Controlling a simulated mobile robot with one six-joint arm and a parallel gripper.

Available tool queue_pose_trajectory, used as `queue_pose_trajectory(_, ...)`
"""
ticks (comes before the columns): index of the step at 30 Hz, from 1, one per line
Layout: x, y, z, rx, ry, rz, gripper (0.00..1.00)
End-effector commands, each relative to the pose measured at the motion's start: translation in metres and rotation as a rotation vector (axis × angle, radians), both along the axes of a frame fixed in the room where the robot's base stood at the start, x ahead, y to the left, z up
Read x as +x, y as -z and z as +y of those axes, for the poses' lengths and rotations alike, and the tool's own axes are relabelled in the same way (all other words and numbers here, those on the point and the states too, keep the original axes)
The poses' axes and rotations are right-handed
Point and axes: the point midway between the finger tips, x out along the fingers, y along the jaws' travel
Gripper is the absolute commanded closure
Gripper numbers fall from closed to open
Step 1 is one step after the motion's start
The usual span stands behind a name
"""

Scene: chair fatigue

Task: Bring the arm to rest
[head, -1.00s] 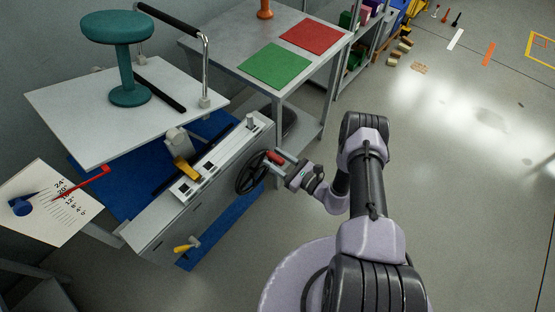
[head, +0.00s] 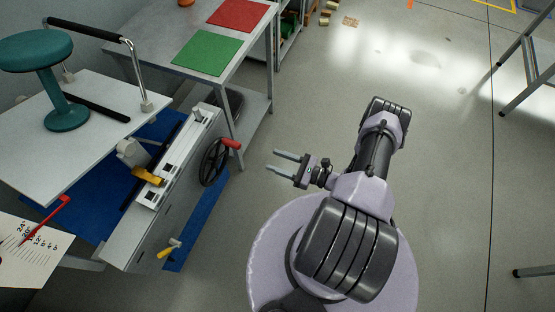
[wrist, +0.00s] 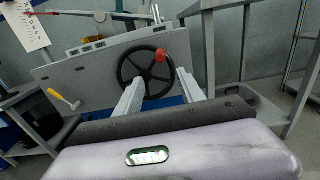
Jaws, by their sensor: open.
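My gripper (head: 280,162) is open and empty in the head view, its two fingers pointing left. It is apart from the black handwheel (head: 213,163) with the red knob (head: 231,143), with a clear gap between them. In the wrist view my gripper (wrist: 160,85) points toward the handwheel (wrist: 132,72) and its red knob (wrist: 160,55), which show beyond the fingers. My arm is folded over my base.
The test machine (head: 165,185) with a teal stool (head: 50,75) on its white plate stands at the left. A grey table (head: 165,45) with a green mat (head: 208,54) and a red mat (head: 238,14) stands behind. Open floor (head: 440,160) lies to the right.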

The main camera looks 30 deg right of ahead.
Motion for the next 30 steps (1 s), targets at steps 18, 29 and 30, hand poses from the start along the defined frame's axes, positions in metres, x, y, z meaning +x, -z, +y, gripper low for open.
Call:
queue_pose_trajectory(18, 0.043, -0.194, 0.044, -0.447, -0.664, -0.083, 0.54)
queue_pose_trajectory(29, -0.048, -0.388, 0.133, -1.397, -1.197, -0.276, 0.54)
queue_pose_trajectory(30, -0.061, -0.401, 0.137, -1.511, -1.205, -0.314, 0.54)
